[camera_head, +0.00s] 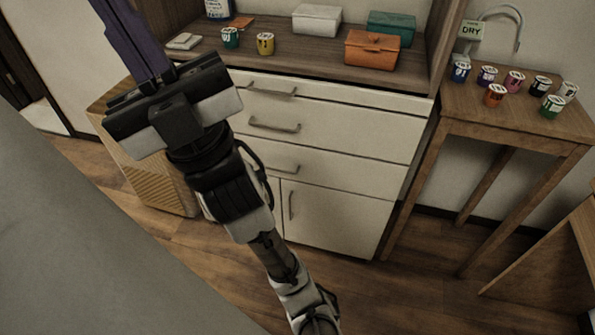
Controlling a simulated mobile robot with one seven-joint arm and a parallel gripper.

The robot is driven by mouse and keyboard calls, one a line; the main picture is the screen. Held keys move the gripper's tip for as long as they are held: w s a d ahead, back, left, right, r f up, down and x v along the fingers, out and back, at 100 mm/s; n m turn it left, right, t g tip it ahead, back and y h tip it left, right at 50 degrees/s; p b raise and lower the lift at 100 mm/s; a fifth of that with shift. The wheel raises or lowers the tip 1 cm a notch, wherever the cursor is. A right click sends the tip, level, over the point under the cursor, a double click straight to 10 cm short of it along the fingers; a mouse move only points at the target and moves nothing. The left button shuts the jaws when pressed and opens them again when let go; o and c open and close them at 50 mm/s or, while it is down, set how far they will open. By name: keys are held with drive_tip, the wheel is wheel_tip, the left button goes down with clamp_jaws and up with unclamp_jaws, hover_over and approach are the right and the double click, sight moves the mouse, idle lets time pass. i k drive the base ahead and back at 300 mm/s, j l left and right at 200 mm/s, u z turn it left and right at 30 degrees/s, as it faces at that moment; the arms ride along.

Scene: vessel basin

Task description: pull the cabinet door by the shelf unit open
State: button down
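The white cabinet unit stands below the open shelf. Its lower right door (334,219) has a vertical bar handle (291,205) near its left edge and looks closed. A second lower door to its left is mostly hidden behind my arm. My gripper (168,108) is in the upper left of the view, in front of the cabinet's left side and apart from the door handle in the picture.
Drawers (345,160) with bar handles sit above the door. The shelf (300,60) holds boxes and cans. A wooden table (520,122) with several cans stands at right. A ribbed wooden cabinet (160,180) stands at left. Floor (225,275) is clear before the unit.

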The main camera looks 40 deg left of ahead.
sight(353, 224)
drive_tip(key=u, duration=0.7)
drive_tip(key=j+z, duration=0.3)
drive_tip(key=j, duration=0.2)
drive_tip(key=k+j+z, duration=0.1)
drive_tip(key=j+z, duration=0.2)
drive_tip(key=j, duration=0.2)
drive_tip(key=i, duration=0.5)
